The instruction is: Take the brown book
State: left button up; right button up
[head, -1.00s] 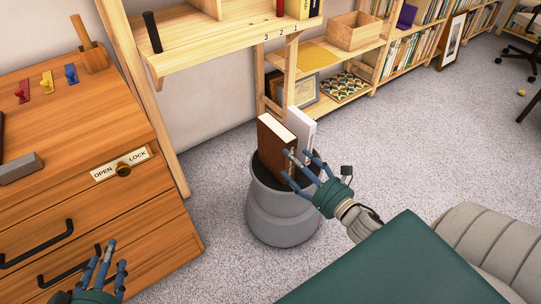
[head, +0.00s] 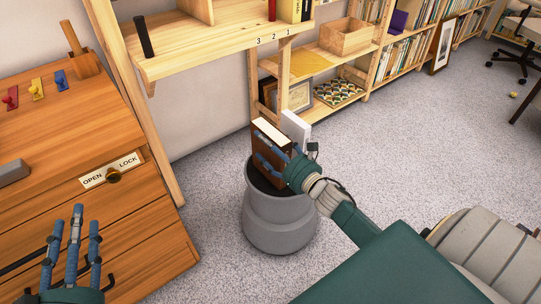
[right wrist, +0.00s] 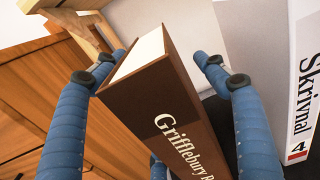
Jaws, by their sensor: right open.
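The brown book (head: 270,140) stands upright in a grey bin (head: 281,222), its upper part above the rim. In the right wrist view the brown book (right wrist: 165,100) shows its spine lettering, with fingers on both sides of it. My right gripper (head: 272,158) is at the book, its fingers spread around it and open. In the right wrist view the right gripper's (right wrist: 160,65) two upper fingertips stand apart from each other. My left gripper (head: 75,235) is open and empty in front of the wooden drawers.
A white book (head: 295,128) stands beside the brown one in the bin; it also shows in the right wrist view (right wrist: 303,90). A wooden drawer cabinet (head: 150,230) is at left. Shelves (head: 190,45) stand behind the bin. The carpet (head: 400,150) at right is clear.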

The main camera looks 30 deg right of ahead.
jog(key=shift+c, duration=0.5)
jog(key=c, duration=1.7)
jog(key=shift+w+r, duration=0.1)
jog(key=shift+r, duration=0.05)
grip_shut()
jog(key=shift+r, duration=0.1)
